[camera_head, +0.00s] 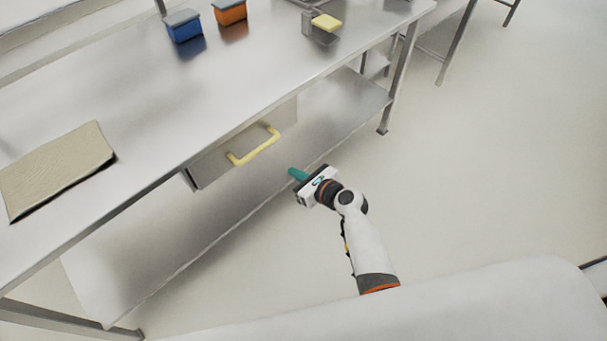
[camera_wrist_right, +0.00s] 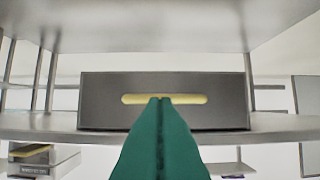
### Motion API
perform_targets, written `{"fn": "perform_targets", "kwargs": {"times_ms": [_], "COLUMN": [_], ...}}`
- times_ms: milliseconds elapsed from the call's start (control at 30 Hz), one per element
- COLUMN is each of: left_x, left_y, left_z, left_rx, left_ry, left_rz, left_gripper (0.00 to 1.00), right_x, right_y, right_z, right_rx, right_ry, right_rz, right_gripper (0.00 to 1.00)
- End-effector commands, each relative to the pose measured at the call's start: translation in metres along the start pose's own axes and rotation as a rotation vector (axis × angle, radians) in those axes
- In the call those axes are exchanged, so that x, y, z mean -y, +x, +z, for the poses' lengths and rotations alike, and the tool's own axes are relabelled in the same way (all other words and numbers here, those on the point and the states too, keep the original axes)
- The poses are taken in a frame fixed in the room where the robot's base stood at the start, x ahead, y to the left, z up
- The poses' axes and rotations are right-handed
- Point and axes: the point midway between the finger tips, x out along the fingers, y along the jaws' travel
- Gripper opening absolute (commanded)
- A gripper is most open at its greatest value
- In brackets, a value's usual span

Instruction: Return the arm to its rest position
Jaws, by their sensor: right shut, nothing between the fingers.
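My right gripper (camera_head: 298,174) has teal fingers and is in front of the steel table, below the level of its top. In the right wrist view its fingers (camera_wrist_right: 160,102) are pressed together with nothing between them. They point toward a grey drawer (camera_wrist_right: 100,102) with a yellow handle (camera_wrist_right: 190,99). In the head view the drawer (camera_head: 215,164) hangs under the tabletop and its handle (camera_head: 254,147) is apart from the gripper. My left gripper is not in view.
The steel table (camera_head: 130,120) holds a blue bin (camera_head: 184,29), an orange bin (camera_head: 230,12), a yellow block (camera_head: 326,22) and a beige folded cloth (camera_head: 55,170). A lower shelf (camera_head: 150,255) runs beneath. The floor (camera_head: 490,160) to the right is clear.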

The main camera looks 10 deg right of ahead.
Motion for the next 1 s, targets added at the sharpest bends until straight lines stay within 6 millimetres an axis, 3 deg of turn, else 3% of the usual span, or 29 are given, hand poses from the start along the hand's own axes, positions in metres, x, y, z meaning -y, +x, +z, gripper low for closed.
{"fn": "perform_targets", "kwargs": {"times_ms": [133, 400, 533, 667, 767, 867, 1000], "left_x": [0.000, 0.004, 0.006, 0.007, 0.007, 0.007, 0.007], "left_y": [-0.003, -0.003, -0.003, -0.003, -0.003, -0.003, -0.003], "left_z": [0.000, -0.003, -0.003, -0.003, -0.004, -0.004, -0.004], "left_rx": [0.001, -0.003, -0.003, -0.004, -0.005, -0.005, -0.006], "left_ry": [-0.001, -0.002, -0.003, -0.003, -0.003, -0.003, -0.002], "left_rz": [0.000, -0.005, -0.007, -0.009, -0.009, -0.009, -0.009], "left_gripper": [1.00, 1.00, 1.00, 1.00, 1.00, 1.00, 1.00], "right_x": [0.000, 0.000, 0.004, 0.017, 0.032, 0.049, 0.071], "right_y": [-0.017, -0.023, -0.022, -0.025, -0.038, -0.063, -0.115], "right_z": [0.000, 0.001, 0.022, 0.089, 0.162, 0.234, 0.326], "right_rx": [0.001, 0.001, 0.049, 0.196, 0.346, 0.477, 0.595], "right_ry": [0.001, 0.000, -0.071, -0.321, -0.618, -0.942, -1.396], "right_rz": [0.000, 0.000, -0.004, -0.034, -0.111, -0.242, -0.507], "right_gripper": [0.00, 0.00, 0.00, 0.00, 0.00, 0.00, 0.00]}}
